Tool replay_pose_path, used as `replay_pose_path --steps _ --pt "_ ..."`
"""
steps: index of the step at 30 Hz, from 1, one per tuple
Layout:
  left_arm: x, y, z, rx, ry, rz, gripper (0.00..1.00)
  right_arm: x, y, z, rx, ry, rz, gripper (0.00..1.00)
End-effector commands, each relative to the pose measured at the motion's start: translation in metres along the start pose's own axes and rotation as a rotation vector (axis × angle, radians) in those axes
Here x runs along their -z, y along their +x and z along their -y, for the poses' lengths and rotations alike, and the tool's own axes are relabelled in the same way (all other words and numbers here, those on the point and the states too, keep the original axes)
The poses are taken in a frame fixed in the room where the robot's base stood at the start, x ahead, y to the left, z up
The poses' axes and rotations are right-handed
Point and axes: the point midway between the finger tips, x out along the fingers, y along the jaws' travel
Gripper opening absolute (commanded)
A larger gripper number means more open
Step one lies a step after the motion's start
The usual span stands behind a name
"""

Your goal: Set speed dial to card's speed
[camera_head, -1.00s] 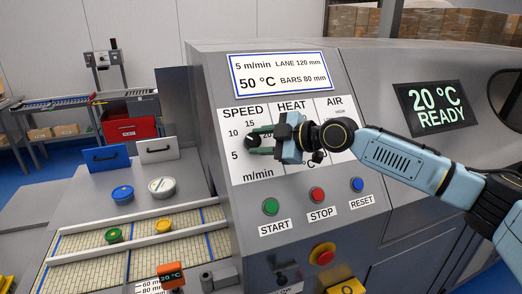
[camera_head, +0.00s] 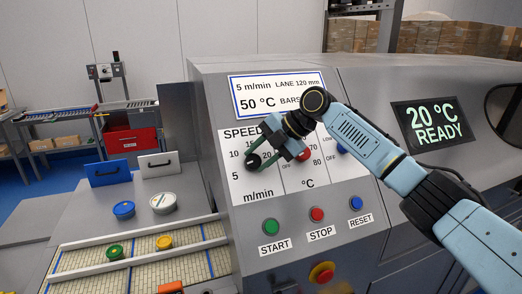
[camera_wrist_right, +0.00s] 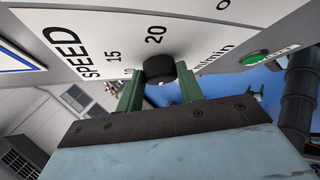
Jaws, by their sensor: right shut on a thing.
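The card (camera_head: 281,92) on top of the machine reads 5 m/min and 50 °C; my wrist covers part of its lower right. The speed dial (camera_wrist_right: 159,68) is a dark round knob on the white panel, with marks 5, 10, 15 and 20 around it. My right gripper (camera_head: 258,162) is shut on the speed dial, its green fingers on either side of the knob in the right wrist view (camera_wrist_right: 157,88). It reaches in tilted from the upper right. I cannot tell which mark the dial points at. My left gripper is not in view.
The red heat dial (camera_head: 304,154) and blue air dial (camera_head: 342,149) sit close to the right, partly behind my arm. Start (camera_head: 270,226), stop (camera_head: 316,214) and reset (camera_head: 355,203) buttons are below. The display (camera_head: 434,122) reads 20 °C READY.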

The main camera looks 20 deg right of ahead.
Motion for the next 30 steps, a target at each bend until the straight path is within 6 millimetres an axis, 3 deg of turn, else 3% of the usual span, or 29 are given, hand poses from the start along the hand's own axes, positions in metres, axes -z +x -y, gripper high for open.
replay_pose_path --steps 9,26,27,30 --pt "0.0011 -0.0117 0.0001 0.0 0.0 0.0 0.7 0.0006 0.0003 -0.0032 0.088 -0.099 0.0 0.14" --pt "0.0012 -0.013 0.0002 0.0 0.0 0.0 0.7 0.0003 0.0014 -0.0021 0.11 -0.122 0.001 0.14" --pt "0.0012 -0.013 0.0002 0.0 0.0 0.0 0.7 0.0003 0.0014 -0.0021 0.11 -0.122 0.001 0.39" --pt "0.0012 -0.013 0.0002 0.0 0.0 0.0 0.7 0.0003 0.0014 -0.0021 0.11 -0.122 0.001 0.53"
